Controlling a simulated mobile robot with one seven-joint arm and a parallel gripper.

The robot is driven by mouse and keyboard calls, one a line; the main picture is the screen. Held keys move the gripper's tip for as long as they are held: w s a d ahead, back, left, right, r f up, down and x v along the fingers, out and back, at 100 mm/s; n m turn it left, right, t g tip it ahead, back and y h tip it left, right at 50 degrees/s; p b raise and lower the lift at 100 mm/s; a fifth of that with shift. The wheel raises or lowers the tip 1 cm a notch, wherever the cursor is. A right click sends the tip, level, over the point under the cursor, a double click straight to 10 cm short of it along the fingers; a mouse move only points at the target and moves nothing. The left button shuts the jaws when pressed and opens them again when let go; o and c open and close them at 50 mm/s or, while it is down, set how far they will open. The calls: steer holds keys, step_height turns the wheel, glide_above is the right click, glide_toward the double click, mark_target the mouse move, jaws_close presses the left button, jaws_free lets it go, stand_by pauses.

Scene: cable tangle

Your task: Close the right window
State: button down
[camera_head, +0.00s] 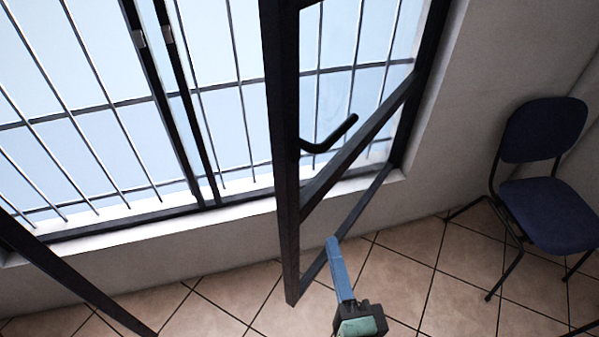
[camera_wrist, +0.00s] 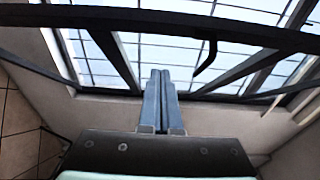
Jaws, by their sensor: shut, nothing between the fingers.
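The right window (camera_head: 286,160) is a dark-framed pane that stands open, swung into the room from its hinge side at the right of the opening. Its black handle (camera_head: 329,136) is on the free-edge side of the frame. In the wrist view the window frame (camera_wrist: 100,17) crosses the top and the handle hangs down (camera_wrist: 207,58). My gripper (camera_head: 332,240) is shut and empty, just right of the window's lower free corner in the head view. In the wrist view its blue fingers (camera_wrist: 159,75) are together and point toward the window opening. I cannot tell whether they touch the frame.
The left window (camera_head: 75,280) is also open at the lower left. Bars (camera_head: 110,100) stand behind the opening, above a pale sill (camera_head: 240,208). A blue chair (camera_head: 548,215) stands at the right by the wall. The tiled floor (camera_head: 400,262) between window and chair is clear.

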steer(key=p, duration=0.3)
glide_toward(297, 179)
steer(key=w+d, duration=0.2)
steer(key=w, duration=0.1)
steer(key=w+a+p, duration=0.1)
steer(key=w+a, duration=0.1)
steer(key=a, duration=0.1)
steer(key=shift+w+p, duration=0.3)
steer(key=shift+w, duration=0.1)
steer(key=shift+w+a, duration=0.1)
